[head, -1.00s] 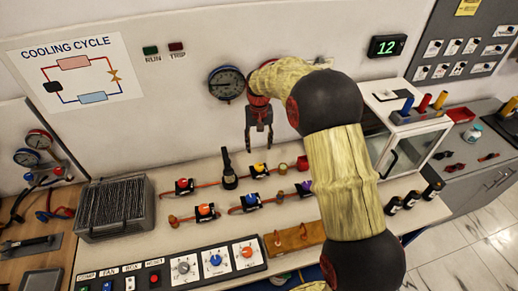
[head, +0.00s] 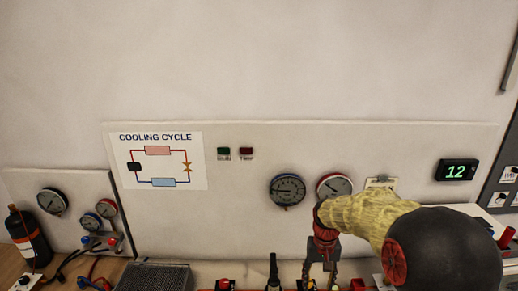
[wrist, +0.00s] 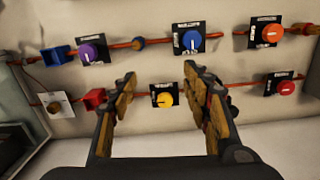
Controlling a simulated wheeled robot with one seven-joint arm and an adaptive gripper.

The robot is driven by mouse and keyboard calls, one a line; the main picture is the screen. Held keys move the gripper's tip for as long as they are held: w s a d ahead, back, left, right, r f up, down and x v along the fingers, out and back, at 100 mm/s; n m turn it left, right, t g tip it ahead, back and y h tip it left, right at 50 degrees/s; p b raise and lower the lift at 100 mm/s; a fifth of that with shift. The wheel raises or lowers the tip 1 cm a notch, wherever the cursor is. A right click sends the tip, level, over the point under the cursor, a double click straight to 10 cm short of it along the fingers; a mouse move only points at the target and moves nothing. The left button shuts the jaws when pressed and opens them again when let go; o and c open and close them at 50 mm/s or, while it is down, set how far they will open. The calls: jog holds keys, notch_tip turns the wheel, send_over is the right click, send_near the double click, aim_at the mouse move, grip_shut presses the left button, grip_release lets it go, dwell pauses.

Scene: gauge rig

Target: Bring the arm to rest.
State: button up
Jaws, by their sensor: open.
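My gripper (head: 318,275) shows at the bottom right of the head view, pointing down in front of the panel, at the end of my yellow and black arm. In the wrist view my gripper (wrist: 168,95) is open and empty, its two fingers spread apart. Between and beyond the fingers are a yellow knob (wrist: 164,98), a blue knob (wrist: 191,41) and a purple knob (wrist: 90,51) on the bench. An orange knob (wrist: 270,33) and a red knob (wrist: 287,88) lie to the right. No finger visibly touches a knob.
A blue-rimmed gauge (head: 287,190) and a red-rimmed gauge (head: 334,186) sit on the back panel near my arm. A green display (head: 456,171) reads 12. A dark bottle (head: 29,238) stands at far left. The upper wall is clear.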

jog(key=s+r+t+b, duration=0.2)
jog(key=s+r, duration=0.5)
jog(key=s, duration=0.6)
jog(key=s+r+t+b, duration=0.2)
jog(key=s+r+t, duration=0.2)
jog(key=s, duration=0.9)
notch_tip(320, 180, up, 3)
jog(key=shift+s+r+n, duration=0.15)
jog(key=shift+s+n, duration=0.25)
jog(key=shift+c, duration=0.5)
